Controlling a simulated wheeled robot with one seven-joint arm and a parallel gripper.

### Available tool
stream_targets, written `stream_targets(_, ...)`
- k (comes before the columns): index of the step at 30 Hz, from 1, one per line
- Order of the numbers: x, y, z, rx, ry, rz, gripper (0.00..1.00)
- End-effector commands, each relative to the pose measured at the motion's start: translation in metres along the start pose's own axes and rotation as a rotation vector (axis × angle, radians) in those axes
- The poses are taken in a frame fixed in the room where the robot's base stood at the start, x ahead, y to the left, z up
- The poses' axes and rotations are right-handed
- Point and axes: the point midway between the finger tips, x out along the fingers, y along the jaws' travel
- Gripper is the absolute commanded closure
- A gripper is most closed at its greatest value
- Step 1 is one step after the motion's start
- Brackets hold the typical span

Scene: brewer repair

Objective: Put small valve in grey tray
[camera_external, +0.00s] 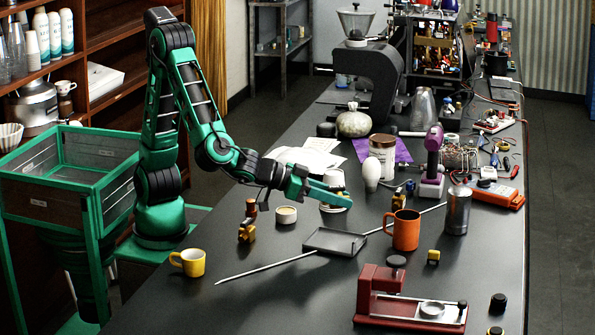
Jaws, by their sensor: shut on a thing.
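The grey tray (335,242) is a shallow dark dish lying flat near the middle of the bench, across a long thin rod. It looks empty. My gripper (343,199) is above the bench, behind the tray, with its green fingers closed. What they hold is hidden or too small to tell. A white jar-like thing (333,178) shows behind the fingers; I cannot tell whether they touch it. Small brass valve-like pieces stand on the bench: one (247,233) left of the tray, one (398,199) behind the mug, and a smaller one (433,257) right of the tray.
An orange mug (406,230) and a metal canister (457,210) stand right of the tray. A red device (385,300) is in front. A yellow cup (188,262) and a small round tin (286,214) are to the left. The thin rod (245,273) crosses the bench. The front left bench is clear.

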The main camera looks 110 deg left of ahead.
Motion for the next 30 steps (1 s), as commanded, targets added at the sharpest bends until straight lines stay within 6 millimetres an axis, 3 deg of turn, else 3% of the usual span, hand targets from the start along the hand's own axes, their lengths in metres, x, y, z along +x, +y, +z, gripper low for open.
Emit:
stream_targets(3,0.003,0.025,0.015,0.005,-0.001,0.002,1.00)
stream_targets(9,0.007,0.050,0.029,0.002,0.000,0.001,1.00)
stream_targets(16,0.011,0.054,0.039,0.002,-0.001,-0.001,1.00)
stream_targets(24,0.023,0.054,0.069,0.002,0.000,0.000,1.00)
stream_targets(30,0.023,0.054,0.069,0.000,0.000,0.001,1.00)
